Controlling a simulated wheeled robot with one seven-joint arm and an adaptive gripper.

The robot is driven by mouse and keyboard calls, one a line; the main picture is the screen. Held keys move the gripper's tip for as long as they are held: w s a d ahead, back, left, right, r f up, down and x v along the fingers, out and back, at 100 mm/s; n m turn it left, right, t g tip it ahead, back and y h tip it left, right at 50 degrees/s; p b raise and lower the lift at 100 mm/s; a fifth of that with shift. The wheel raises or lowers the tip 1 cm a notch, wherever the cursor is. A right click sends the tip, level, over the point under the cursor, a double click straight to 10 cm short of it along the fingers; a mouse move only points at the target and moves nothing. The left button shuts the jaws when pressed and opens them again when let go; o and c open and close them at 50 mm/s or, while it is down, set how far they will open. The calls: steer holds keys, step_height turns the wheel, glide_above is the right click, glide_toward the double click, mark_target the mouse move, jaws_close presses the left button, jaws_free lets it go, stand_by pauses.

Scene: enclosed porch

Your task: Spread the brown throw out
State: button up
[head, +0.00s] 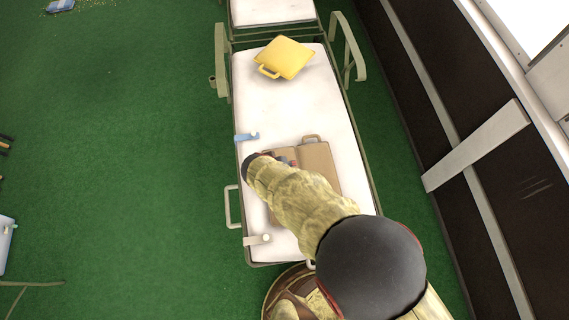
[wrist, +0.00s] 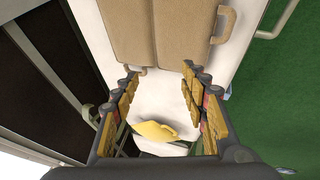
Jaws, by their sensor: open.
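The brown throw (head: 322,167) lies on the white pad of the long bed, a flat pack of two panels side by side with a seam between. A brown loop sticks out at its far edge in the head view. In the wrist view the throw (wrist: 181,38) fills the top middle, with one loop at its right side and another at its lower edge. My gripper (head: 284,157) is over the throw's left part, partly hidden by my arm in the head view. In the wrist view my gripper (wrist: 160,70) is open, its fingertips apart by the throw's lower edge. Nothing is held.
A yellow pack with a loop (head: 286,58) lies farther up the white pad (head: 250,100). A blue tab (head: 247,137) and a pale tab (head: 257,239) sit on its left edge. Armrests stand at both sides. A dark wall is right; green floor is open left.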

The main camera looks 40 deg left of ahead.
steer(key=shift+p+v, duration=0.5)
steer(key=shift+v, duration=1.05)
step_height(320, 180, up, 8)
steer(key=p, duration=0.4)
stand_by(0.6)
